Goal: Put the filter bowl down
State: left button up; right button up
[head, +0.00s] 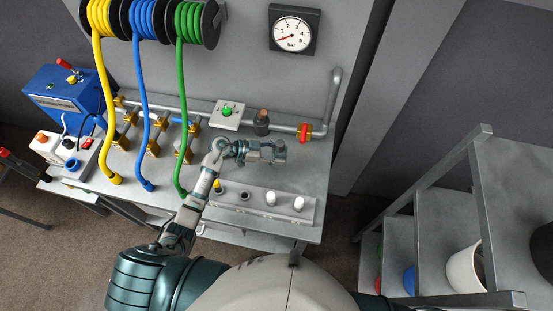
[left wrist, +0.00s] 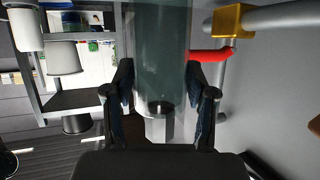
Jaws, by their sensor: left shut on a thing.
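My left gripper (head: 278,152) is shut on the filter bowl and holds it over the grey bench (head: 312,170), in front of the pipe. In the left wrist view the filter bowl (left wrist: 160,45) is a clear, greenish cylinder with a pale fitting at one end. It stands between the two fingers of my left gripper (left wrist: 162,88). In the head view I cannot make out the bowl clearly at the gripper. A dark fitting with a brown top (head: 262,122) sits on the pipe behind the gripper. My right gripper is not in view.
A grey strip with holes and white caps (head: 250,197) lies along the bench front. A red valve handle (head: 304,132) is right of the gripper's back. Yellow, blue and green hoses (head: 142,110) hang at left. Grey shelves (head: 440,230) with buckets stand at right. Bare bench shows right of the gripper.

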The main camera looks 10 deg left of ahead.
pick_arm(q)
jog(key=f, duration=0.4)
jog(key=shift+d, duration=0.2)
jog(key=o, duration=1.3)
jog(key=shift+a, duration=0.15)
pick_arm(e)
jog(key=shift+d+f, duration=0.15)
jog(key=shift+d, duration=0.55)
pick_arm(q)
jog(key=shift+r, duration=0.1)
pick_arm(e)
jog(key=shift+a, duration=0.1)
pick_arm(q)
jog(key=shift+s+a+r, duration=0.1)
jog(key=shift+a, duration=0.2)
jog(key=v, duration=1.1)
jog(key=shift+s+a+b, duration=0.1)
jog(key=shift+a+b, duration=0.15)
jog(key=shift+b, duration=0.15)
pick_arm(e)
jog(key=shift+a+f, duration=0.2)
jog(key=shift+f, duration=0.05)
pick_arm(q)
jog(key=shift+d, duration=0.1)
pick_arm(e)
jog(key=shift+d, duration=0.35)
